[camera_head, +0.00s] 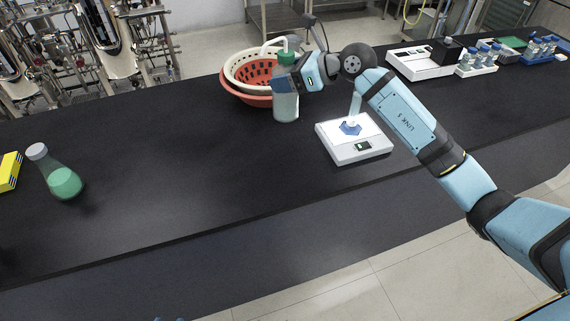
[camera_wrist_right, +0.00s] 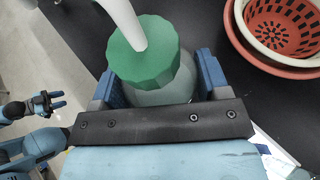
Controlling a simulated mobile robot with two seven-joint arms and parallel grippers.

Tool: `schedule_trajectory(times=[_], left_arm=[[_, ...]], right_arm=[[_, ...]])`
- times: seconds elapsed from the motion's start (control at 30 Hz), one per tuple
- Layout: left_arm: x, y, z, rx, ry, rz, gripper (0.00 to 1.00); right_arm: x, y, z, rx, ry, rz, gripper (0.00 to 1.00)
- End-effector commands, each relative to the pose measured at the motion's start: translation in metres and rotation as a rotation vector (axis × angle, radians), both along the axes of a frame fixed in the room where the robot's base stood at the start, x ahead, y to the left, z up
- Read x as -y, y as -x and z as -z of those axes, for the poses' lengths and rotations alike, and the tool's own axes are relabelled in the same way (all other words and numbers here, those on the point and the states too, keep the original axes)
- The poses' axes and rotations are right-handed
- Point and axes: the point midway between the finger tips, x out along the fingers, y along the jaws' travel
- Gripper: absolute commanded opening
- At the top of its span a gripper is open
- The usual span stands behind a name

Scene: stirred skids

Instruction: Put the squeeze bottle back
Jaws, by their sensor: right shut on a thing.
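The squeeze bottle (camera_head: 286,106) is translucent with a green cap and a bent white spout. It is upright in the head view, in front of the baskets; I cannot tell whether its base touches the bench. My right gripper (camera_head: 287,86) is shut around its upper body, just below the cap. In the right wrist view the green cap (camera_wrist_right: 146,55) and part of the body show between the blue fingers (camera_wrist_right: 155,90); the lower body is hidden. My left gripper (camera_wrist_right: 50,103) shows at the left of the wrist view, with its fingers apart and empty.
An orange basket (camera_head: 235,91) with a cream one inside stands behind the bottle. A white balance (camera_head: 364,150) with a blue weighing dish is to the right. A flask of green liquid (camera_head: 65,182) and a yellow box (camera_head: 9,171) are far left. The middle-left bench is clear.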

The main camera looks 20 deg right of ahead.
Motion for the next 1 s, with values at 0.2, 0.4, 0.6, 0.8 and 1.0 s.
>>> schedule_trajectory(times=[0.2, 0.4, 0.6, 0.8, 1.0], left_arm=[[0.000, 0.000, -0.008, 0.000, 0.001, -0.001, 0.43], [0.000, 0.000, -0.015, 0.004, 0.002, -0.003, 0.43], [-0.002, 0.000, -0.018, 0.005, -0.002, -0.007, 0.43], [-0.004, -0.001, -0.018, 0.004, -0.004, -0.009, 0.43], [-0.003, 0.000, -0.020, 0.003, -0.003, -0.009, 0.43]], right_arm=[[-0.001, 0.001, 0.043, -0.008, -0.003, 0.001, 0.32], [0.000, 0.001, 0.097, -0.007, -0.003, 0.002, 0.32], [0.000, 0.000, 0.139, -0.004, -0.002, 0.002, 0.32], [0.000, 0.000, 0.157, -0.002, -0.002, 0.001, 0.32], [0.000, 0.000, 0.186, -0.003, -0.002, 0.002, 0.32]])
